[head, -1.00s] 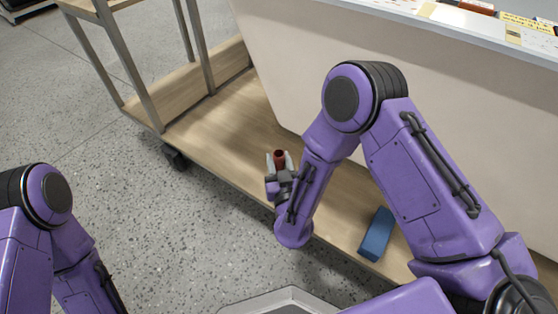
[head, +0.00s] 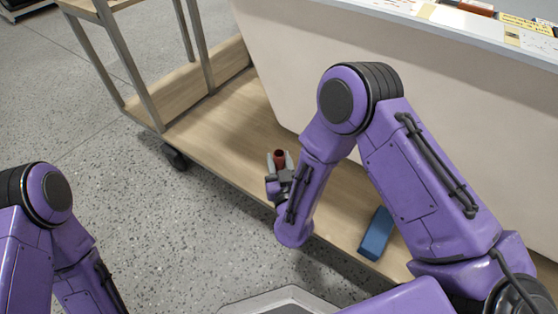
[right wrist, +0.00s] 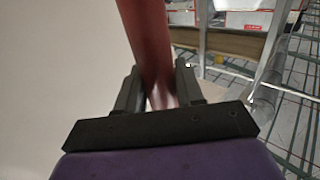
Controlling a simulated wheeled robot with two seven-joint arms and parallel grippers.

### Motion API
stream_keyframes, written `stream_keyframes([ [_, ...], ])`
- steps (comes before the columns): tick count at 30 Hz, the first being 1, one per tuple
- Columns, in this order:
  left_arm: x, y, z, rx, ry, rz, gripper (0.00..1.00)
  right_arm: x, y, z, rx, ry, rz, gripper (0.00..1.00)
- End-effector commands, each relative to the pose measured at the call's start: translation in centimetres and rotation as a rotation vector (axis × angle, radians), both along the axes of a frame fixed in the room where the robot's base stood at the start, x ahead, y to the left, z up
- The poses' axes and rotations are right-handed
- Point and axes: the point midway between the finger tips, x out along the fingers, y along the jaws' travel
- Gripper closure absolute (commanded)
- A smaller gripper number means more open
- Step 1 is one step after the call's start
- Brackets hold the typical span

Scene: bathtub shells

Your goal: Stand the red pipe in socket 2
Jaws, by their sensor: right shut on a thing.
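The red pipe (head: 279,154) stands between the fingers of my right gripper (head: 280,164) in the head view, its open end up. In the right wrist view the red pipe (right wrist: 147,35) rises from between the two dark fingers of my right gripper (right wrist: 160,90), which is shut on it. The pipe's lower part is hidden by the gripper. I cannot make out socket 2 in either view. Of my left arm only purple links show at the lower left of the head view; its gripper is out of view.
A wooden cart shelf (head: 225,125) with metal posts lies below the right gripper. A blue block (head: 376,234) sits on it at the right. A large pale tub panel (head: 290,75) rises behind the right arm. Grey floor (head: 80,110) is open at the left.

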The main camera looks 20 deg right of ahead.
Motion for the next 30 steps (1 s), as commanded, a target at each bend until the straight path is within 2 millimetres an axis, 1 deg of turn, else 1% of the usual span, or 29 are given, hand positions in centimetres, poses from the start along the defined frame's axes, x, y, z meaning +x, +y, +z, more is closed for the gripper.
stream_keyframes([
  [5, 0.0, 0.0, 0.4, 0.000, 0.000, 0.000, 0.57, 0.0, 0.0, 0.1, -0.001, 0.000, 0.000, 1.00],
  [14, 0.0, 0.0, 0.3, 0.000, 0.000, 0.000, 0.57, 0.0, 0.0, 0.0, 0.001, 0.000, -0.001, 1.00],
  [30, 0.0, 0.0, -0.7, 0.000, 0.000, 0.000, 0.57, 0.0, 0.0, -1.4, -0.001, 0.000, 0.000, 1.00],
])
